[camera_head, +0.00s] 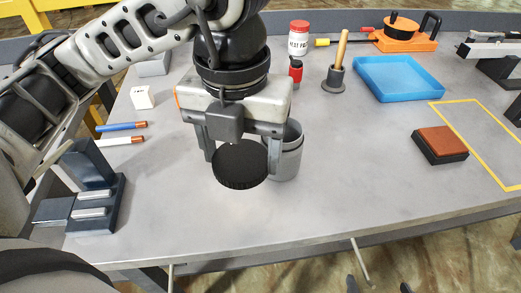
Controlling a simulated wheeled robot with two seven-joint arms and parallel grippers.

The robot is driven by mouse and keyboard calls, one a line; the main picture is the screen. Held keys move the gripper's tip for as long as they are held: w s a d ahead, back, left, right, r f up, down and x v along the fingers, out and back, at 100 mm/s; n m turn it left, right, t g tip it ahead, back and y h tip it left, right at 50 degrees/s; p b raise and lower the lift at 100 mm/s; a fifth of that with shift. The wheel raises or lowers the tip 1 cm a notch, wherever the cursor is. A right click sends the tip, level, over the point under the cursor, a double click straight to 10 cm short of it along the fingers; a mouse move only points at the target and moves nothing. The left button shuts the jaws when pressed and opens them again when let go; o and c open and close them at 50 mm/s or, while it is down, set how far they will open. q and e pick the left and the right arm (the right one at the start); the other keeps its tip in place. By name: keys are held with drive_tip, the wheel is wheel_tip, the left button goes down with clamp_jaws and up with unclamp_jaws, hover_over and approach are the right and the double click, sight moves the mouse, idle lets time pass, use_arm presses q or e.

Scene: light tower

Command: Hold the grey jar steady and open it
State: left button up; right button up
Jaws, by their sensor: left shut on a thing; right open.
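My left gripper (241,152) comes down from above and is shut on a round black lid (240,167), with one finger on each side of it. The lid is in front of and to the left of the grey jar (286,160) in the picture and hides part of it. The jar stands upright on the table; its upper rim shows at the right of the gripper, with no lid on that part. Whether lid and jar touch cannot be told. My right gripper cannot be made out.
A dark stand (95,205) with pale bars is at the left. A blue tray (398,79), a brown-topped block (440,146) and a yellow outline (480,127) lie to the right. A red-capped bottle (299,40) stands behind. The table's front middle is clear.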

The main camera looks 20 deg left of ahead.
use_arm(q)
drive_tip(key=shift+n, duration=0.4)
drive_tip(key=shift+w+a+f, duration=0.1)
drive_tip(key=shift+w+a, duration=0.2)
drive_tip(key=w+a+f, duration=0.8)
drive_tip(key=shift+w+a+f, duration=0.1)
drive_tip(key=shift+w+f, duration=0.05)
drive_tip(key=shift+w, duration=0.25)
drive_tip(key=shift+w+a+f, duration=0.2)
drive_tip(key=shift+w+f, duration=0.05)
drive_tip(key=shift+f, duration=0.1)
drive_tip(key=shift+w+a+f, duration=0.1)
drive_tip(key=shift+f, duration=0.85)
drive_tip(key=shift+w+a+f, duration=0.1)
drive_tip(key=shift+f, duration=0.8)
drive_tip(key=shift+f, duration=0.1)
